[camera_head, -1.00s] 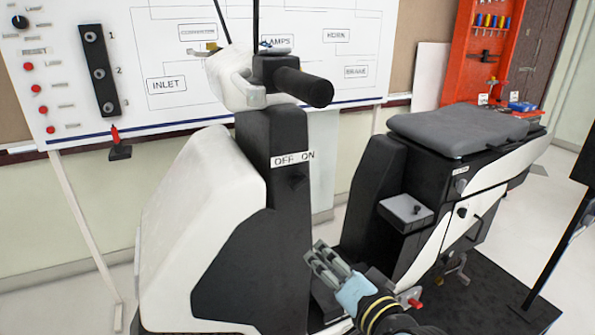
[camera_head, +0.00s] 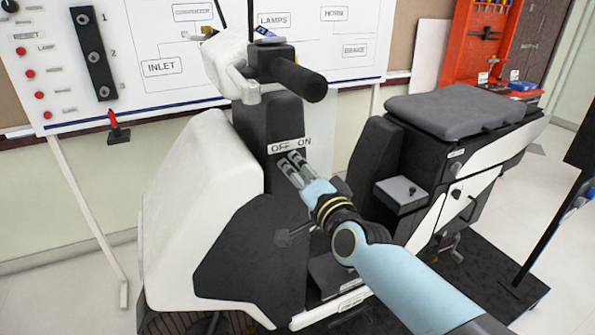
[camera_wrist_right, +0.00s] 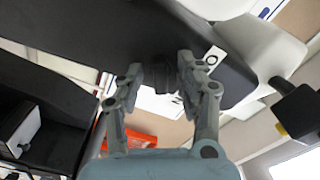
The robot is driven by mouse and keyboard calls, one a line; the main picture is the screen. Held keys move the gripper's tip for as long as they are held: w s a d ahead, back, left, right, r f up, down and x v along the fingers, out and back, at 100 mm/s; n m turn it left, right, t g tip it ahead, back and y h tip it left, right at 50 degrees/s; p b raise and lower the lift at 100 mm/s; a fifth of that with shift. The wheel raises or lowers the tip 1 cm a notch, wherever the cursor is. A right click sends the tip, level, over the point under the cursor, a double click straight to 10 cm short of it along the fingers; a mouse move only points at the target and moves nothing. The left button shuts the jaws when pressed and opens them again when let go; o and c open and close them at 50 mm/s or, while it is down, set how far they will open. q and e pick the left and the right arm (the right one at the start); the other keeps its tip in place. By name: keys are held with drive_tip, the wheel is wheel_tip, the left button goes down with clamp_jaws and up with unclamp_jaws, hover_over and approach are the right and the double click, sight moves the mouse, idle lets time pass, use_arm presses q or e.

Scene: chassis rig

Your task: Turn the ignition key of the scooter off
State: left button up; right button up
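The scooter (camera_head: 190,210) has a black front column with a white OFF/ON label (camera_head: 287,146) below the handlebar. My right gripper (camera_head: 290,166) is at the column just under this label, and its fingers hide the ignition key in the head view. In the right wrist view, my right gripper (camera_wrist_right: 161,72) is open, with one finger on each side of a small dark piece, seemingly the ignition key (camera_wrist_right: 163,74). Gaps seem to show beside it, and the key's turn position is too dark to tell. Part of the label (camera_wrist_right: 212,56) shows behind the right finger. My left gripper is not in view.
The black handlebar grip (camera_head: 298,78) juts out above my right gripper. The grey seat (camera_head: 455,105) and the black body below it stand to the right. A whiteboard (camera_head: 160,105) with a wiring diagram is behind. A red tool rack (camera_head: 475,45) stands at the back right.

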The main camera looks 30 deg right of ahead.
drive_tip(key=shift+c, duration=0.3)
clamp_jaws()
drive_tip(key=shift+n, duration=0.3)
drive_tip(key=n+p, duration=0.2)
drive_tip(key=n, duration=0.2)
drive_tip(key=shift+r+n, duration=0.15)
drive_tip(key=shift+n, duration=0.15)
drive_tip(key=n+p, duration=0.2)
drive_tip(key=n, duration=0.2)
drive_tip(key=shift+p, duration=0.35)
drive_tip(key=shift+n+p, duration=0.55)
drive_tip(key=shift+n, duration=0.75)
drive_tip(key=shift+f, duration=0.2)
